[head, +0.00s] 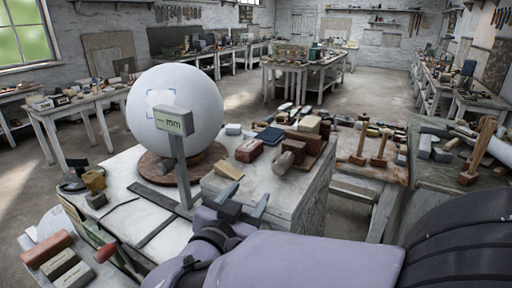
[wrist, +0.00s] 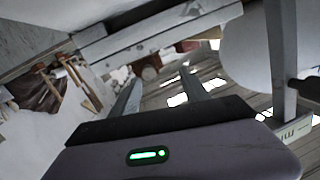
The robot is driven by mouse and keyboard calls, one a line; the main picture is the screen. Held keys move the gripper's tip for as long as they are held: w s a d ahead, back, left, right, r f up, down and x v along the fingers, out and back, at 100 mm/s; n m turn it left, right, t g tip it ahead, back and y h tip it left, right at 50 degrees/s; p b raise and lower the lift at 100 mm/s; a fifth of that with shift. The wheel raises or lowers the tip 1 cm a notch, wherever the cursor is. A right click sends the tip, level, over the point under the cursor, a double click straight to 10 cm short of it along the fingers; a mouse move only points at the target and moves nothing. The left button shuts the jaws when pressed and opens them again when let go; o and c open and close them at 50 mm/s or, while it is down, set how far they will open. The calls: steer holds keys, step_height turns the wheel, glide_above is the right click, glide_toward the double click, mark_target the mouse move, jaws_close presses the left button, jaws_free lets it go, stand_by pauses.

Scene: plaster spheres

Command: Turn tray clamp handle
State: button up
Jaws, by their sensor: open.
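A lever with a red grip (head: 105,253) shows low on the left in the head view, beside a green part at the edge of the tray (head: 32,262). It looks like the tray clamp handle, but its lower part is hard to make out. My gripper (head: 245,205) is open and empty, to the right of the handle and apart from it, above the near end of the white table. In the wrist view, my gripper (wrist: 160,88) shows two spread fingers with nothing between them. I cannot make out the handle in that view.
A large white plaster sphere (head: 175,108) rests on a round brown board (head: 155,171). A grey post with a display box (head: 174,121) stands in front of it, left of my gripper. Blocks (head: 249,150) crowd the bench to the right.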

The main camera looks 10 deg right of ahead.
mark_target(278, 169)
steer(key=w+d+h, duration=0.1)
steer(key=w+d, duration=0.2)
steer(key=w+d+h+b, duration=0.1)
steer(key=w+d, duration=0.2)
steer(key=w, duration=0.1)
steer(key=w+d+n+h, duration=0.1)
steer(key=w+d, duration=0.2)
steer(key=w, duration=0.1)
steer(key=shift+w+d+r+b, duration=0.15)
steer(key=shift+d+r+b, duration=0.15)
steer(key=shift+d, duration=0.1)
